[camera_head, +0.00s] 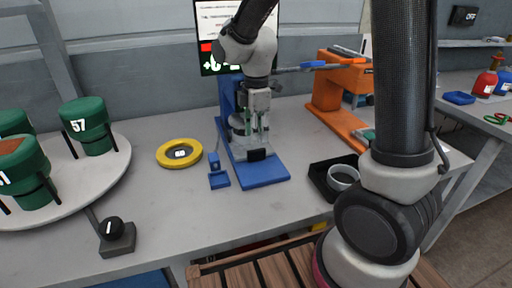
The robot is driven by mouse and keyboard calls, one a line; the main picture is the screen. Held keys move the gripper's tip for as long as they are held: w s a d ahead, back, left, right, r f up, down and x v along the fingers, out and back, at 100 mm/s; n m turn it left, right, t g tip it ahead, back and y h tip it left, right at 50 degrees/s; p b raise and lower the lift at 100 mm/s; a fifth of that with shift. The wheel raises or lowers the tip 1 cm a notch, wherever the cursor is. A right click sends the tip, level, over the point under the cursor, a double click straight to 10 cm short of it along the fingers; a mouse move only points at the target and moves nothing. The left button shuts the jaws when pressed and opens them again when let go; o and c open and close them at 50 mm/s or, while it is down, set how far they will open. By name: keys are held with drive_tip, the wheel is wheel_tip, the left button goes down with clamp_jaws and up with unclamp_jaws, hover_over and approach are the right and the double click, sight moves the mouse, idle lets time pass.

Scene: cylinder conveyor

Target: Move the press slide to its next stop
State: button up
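A blue press (268,178) stands at the middle of the grey table, with a flat base and an upright at its back. A grey part with a black block (257,155) sits on its base. I cannot tell for sure which part is the press slide, as my arm and gripper cover much of the press. My gripper (257,133) points down in front of the upright, just above the black block. Two greenish fingers show with a narrow gap. Whether they touch or hold a grey part behind them is unclear.
An orange stand (335,112) is behind right. A black tray (320,178) holds a grey ring (343,178). A white turntable (92,178) carries green cylinders (88,127).

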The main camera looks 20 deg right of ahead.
sight(257, 150)
wheel_tip(257, 150, down, 6)
idle(0.4)
clamp_jaws()
